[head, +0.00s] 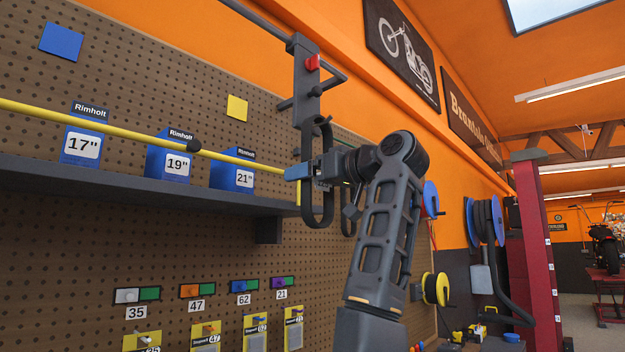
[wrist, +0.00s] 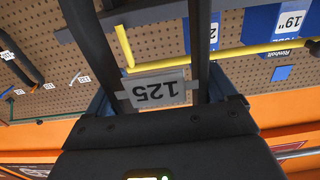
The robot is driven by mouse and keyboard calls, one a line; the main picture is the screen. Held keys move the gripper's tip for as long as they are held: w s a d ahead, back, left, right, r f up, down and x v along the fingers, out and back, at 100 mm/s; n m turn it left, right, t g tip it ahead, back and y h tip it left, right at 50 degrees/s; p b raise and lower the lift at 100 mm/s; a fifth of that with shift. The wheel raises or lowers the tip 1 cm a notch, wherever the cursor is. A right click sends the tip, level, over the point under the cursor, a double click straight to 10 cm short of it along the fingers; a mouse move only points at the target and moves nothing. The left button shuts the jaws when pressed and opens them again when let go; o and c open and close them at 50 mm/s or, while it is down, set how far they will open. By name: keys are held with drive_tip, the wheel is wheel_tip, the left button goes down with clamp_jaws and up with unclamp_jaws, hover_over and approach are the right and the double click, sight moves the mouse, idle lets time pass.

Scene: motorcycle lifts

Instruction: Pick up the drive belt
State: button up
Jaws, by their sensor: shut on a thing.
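The drive belt (head: 329,205) is a long dark loop below a dark grey bracket (head: 306,85) with a red knob. My gripper (head: 307,171) is shut on the belt's side partway down, with blue fingertips showing. In the wrist view the belt's dark strands (wrist: 93,40) run up past a grey label reading 125 (wrist: 158,90), which sits between the blue jaws. I cannot tell whether the belt's top still rests on a hook. The arm hides part of the area behind it.
A yellow bar (head: 110,129) crosses in front of the pegboard and ends near my gripper. A dark shelf (head: 130,188) holds blue Rimholt boxes (head: 170,163). Another dark loop (head: 348,220) hangs just behind. Reels (head: 436,289) and a red post (head: 534,250) stand right.

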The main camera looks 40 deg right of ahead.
drive_tip(key=s+r+b, duration=0.3)
drive_tip(key=s+b, duration=0.2)
drive_tip(key=s, duration=1.3)
drive_tip(key=shift+d, duration=0.3)
drive_tip(key=shift+r, duration=0.1)
